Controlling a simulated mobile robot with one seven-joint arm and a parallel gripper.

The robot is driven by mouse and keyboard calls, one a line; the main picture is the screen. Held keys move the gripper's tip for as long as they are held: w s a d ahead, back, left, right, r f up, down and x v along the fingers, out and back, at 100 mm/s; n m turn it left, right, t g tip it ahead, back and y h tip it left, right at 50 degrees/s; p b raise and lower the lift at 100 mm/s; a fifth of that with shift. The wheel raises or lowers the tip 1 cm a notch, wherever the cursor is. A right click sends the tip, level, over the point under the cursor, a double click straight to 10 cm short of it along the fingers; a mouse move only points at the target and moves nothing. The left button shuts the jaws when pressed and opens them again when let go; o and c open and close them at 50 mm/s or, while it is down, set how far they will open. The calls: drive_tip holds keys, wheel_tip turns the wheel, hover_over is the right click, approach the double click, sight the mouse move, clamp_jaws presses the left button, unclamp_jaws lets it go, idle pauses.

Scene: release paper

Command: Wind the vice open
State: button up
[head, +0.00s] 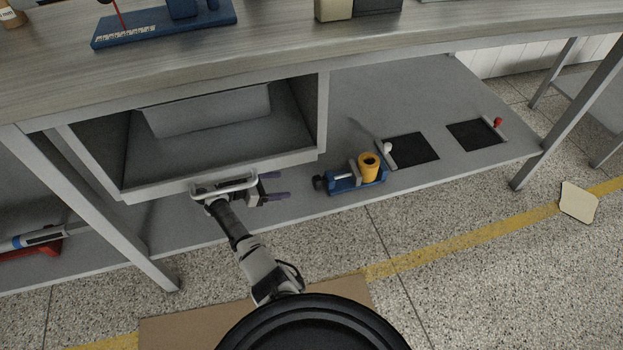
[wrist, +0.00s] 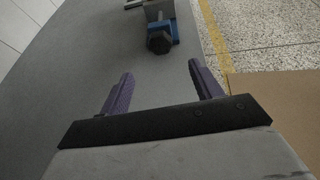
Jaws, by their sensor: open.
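The blue vice (head: 343,183) sits on the lower shelf with a yellow ring-shaped part (head: 369,167) between or against its grey jaws; I cannot tell which. Its dark knob (head: 319,183) faces left, towards my gripper. My gripper (head: 277,188) is open and empty, to the left of the knob and apart from it. In the wrist view, the dark knob (wrist: 159,41) and part of the blue body (wrist: 174,29) show at the top, ahead of the two purple fingers (wrist: 163,90).
Two black mats (head: 411,150) with small knobbed levers lie right of the vice. The shelf between gripper and vice is clear.

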sight(314, 182)
drive_tip(key=b+x, duration=0.2)
drive_tip(key=x, duration=1)
drive_tip(key=shift+d+f, duration=0.1)
drive_tip(key=shift+d, duration=0.05)
drive_tip(key=c, duration=1)
drive_tip(key=shift+o, duration=0.2)
